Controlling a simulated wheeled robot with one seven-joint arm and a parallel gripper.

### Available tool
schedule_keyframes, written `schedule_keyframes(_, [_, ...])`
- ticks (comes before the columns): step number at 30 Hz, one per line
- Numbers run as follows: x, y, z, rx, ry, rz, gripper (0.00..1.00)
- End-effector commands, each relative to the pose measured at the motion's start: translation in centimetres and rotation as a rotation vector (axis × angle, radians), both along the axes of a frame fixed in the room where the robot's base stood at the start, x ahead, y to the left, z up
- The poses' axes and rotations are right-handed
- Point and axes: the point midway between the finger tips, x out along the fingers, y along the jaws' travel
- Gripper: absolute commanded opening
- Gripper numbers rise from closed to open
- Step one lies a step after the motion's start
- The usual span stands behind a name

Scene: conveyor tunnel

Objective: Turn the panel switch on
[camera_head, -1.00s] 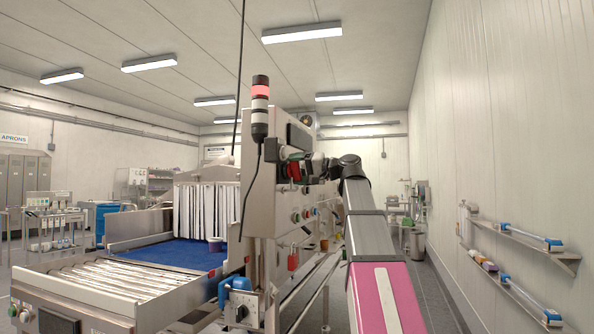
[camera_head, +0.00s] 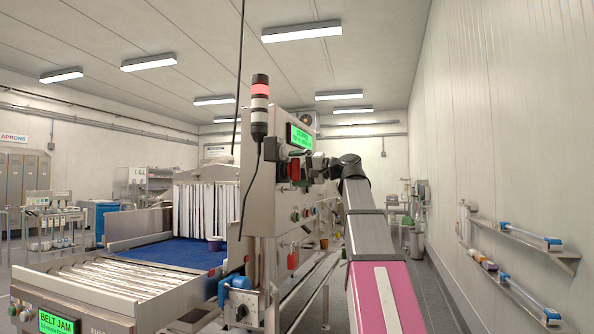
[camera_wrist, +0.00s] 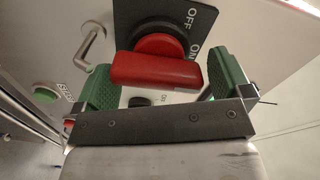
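The panel switch is a red bar handle (camera_wrist: 155,70) on a round base, in front of a black plate (camera_wrist: 185,22) marked OFF and ON. In the wrist view the bar lies nearly level, its right end toward the ON mark. My gripper (camera_wrist: 162,78) is open, its green-padded fingers at either end of the bar. A small gap shows at the right finger; contact at the left cannot be told. In the head view my gripper (camera_head: 306,166) is at the upright steel cabinet, beside the red handle (camera_head: 294,170). The cabinet screen (camera_head: 300,137) is lit green.
A lower screen (camera_head: 58,322) is lit green and reads BELT JAM. The roller conveyor (camera_head: 110,275) and blue belt (camera_head: 175,252) lie left. A signal tower (camera_head: 260,110) glows red on top.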

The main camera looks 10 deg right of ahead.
Motion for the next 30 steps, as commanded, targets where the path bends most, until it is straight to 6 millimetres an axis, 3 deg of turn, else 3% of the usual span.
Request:
schedule_keyframes(11, [-0.4,-0.6,0.0,0.000,0.000,-0.001,1.00])
schedule_keyframes(30, [-4.9,-8.5,0.0,0.000,0.000,-0.001,1.00])
